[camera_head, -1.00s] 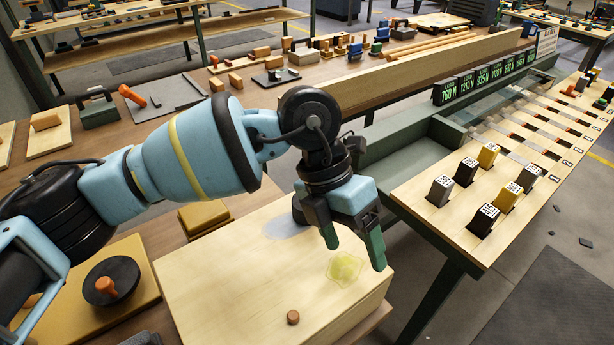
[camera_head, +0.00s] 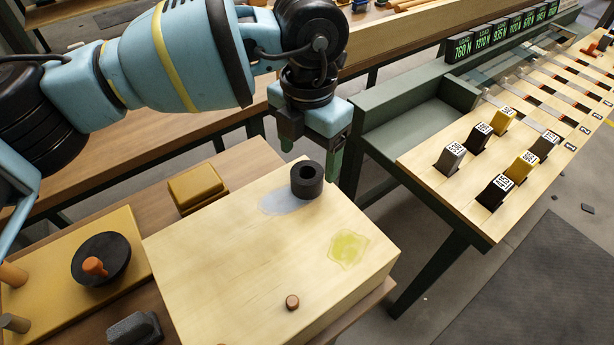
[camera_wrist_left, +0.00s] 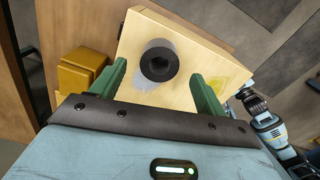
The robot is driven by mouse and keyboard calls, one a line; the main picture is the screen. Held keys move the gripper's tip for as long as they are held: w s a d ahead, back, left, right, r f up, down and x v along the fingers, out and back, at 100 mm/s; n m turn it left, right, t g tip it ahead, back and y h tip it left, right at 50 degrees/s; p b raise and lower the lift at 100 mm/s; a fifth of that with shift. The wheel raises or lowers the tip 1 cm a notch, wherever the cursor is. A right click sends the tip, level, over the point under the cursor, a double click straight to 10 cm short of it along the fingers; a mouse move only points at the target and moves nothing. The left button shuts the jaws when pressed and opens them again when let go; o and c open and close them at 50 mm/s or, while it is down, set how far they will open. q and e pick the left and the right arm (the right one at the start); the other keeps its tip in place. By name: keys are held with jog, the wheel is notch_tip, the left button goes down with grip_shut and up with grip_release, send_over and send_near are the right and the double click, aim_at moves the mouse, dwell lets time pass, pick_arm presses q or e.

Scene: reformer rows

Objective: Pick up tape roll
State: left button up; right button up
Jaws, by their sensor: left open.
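The tape roll (camera_head: 307,180), a short black ring with a round hole, stands on the far part of a pale wooden block (camera_head: 215,255), beside a grey-blue patch. My left gripper (camera_head: 312,155) is open and empty, with green fingers, at the block's far edge behind the roll. In the left wrist view the tape roll (camera_wrist_left: 159,62) shows between and beyond the two fingers (camera_wrist_left: 157,78), with no clear contact. My right arm (camera_wrist_left: 268,122) shows at the right of that view; whether its gripper is open or shut cannot be made out.
The block also bears a yellow-green patch (camera_head: 348,248) and a small brown peg (camera_head: 292,302). A yellow box (camera_head: 197,188) and a black disc with an orange knob (camera_head: 100,260) lie to the left. A slatted table with labelled blocks (camera_head: 490,190) stands at right.

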aim_at(308, 166)
pick_arm(q)
jog(key=shift+f, duration=2.55)
jog(key=c, duration=1)
jog(key=shift+c, duration=0.3)
jog(key=shift+r, duration=0.1)
jog(key=shift+r, duration=0.8)
jog(key=shift+s+d+r, duration=0.15)
jog(key=shift+s+r, duration=0.05)
jog(key=shift+r, duration=0.25)
jog(key=shift+s+d+r, duration=0.1)
jog(key=shift+s+r, duration=0.1)
jog(key=shift+r, duration=0.25)
jog(key=s+d, duration=0.2)
jog(key=s, duration=0.2)
jog(key=s+d+r, duration=0.1)
jog(key=s+d, duration=0.2)
jog(key=s, duration=0.1)
jog(key=s+d+b, duration=0.1)
jog(key=s+d, duration=0.1)
jog(key=s, duration=0.3)
jog(key=shift+s+d+r, duration=0.1)
jog(key=shift+d+r, duration=0.05)
jog(key=shift+r, duration=0.05)
